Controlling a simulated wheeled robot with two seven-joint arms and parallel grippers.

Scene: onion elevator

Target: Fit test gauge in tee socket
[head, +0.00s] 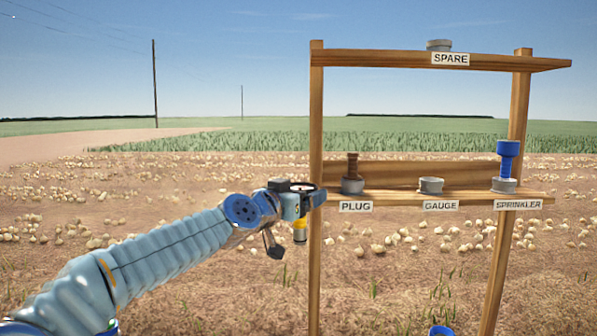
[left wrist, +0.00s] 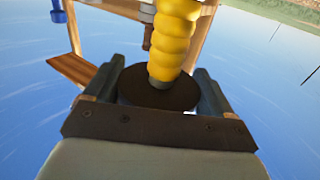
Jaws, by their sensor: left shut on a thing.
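My left gripper (head: 308,198) is shut on the test gauge (head: 300,231), just left of the shelf frame's left post in the head view. The gauge's yellow part hangs below the jaws. In the left wrist view the gauge shows a ribbed yellow body (left wrist: 173,42) and a black round disc, held between the two fingers of the gripper (left wrist: 155,92). The grey holder labelled GAUGE (head: 431,186) on the lower shelf looks empty. I cannot make out the tee socket in either view. My right gripper is not in view.
A wooden shelf frame (head: 317,120) stands ahead. Its lower shelf holds a brown plug (head: 352,166) and a blue sprinkler (head: 508,160) in grey holders. A grey SPARE holder (head: 439,45) sits on top. An unclear blue piece (head: 441,330) shows at the bottom edge.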

